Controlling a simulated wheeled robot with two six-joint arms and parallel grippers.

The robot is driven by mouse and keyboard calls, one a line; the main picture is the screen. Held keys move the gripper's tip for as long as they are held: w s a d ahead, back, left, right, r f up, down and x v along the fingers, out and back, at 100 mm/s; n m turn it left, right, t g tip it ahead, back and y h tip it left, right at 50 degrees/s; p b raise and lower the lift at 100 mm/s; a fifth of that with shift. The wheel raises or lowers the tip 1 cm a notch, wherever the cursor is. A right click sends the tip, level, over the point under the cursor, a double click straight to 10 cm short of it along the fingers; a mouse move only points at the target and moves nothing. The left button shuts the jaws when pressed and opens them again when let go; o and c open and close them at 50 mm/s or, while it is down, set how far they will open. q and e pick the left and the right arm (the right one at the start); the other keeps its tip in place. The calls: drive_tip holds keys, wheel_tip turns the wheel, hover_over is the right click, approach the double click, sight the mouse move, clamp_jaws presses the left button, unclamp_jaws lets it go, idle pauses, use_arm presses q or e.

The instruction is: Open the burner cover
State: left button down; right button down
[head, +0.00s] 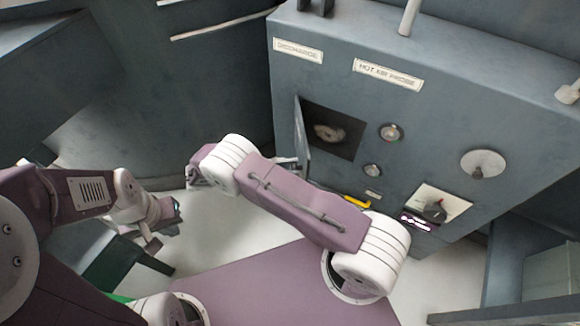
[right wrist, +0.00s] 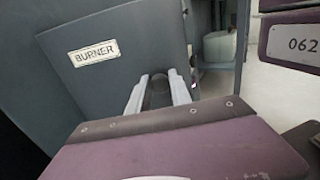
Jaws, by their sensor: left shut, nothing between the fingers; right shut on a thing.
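The burner cover (head: 302,140) shows in the head view as a narrow grey panel, swung out from the left edge of the square burner opening (head: 345,128). A round, pale burner part (head: 328,133) is visible inside. In the right wrist view the cover (right wrist: 140,45) fills much of the left and centre, with a BURNER label (right wrist: 93,53). My right gripper (right wrist: 160,92) is shut on the cover's dark knob (right wrist: 158,88). In the head view my right arm partly hides this grip. My left gripper (head: 168,222) is shut and empty, at the left and away from the cabinet.
The grey cabinet (head: 430,130) carries two round indicators (head: 390,132), a white dial (head: 482,163) and a dark rotary switch (head: 434,209). A yellow handle (head: 357,202) shows behind my right arm. A dark green-grey bench (head: 125,255) is near my left gripper. Pale floor is clear between.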

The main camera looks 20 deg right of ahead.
idle(0.4)
drive_tip(key=c, duration=1.2)
unclamp_jaws()
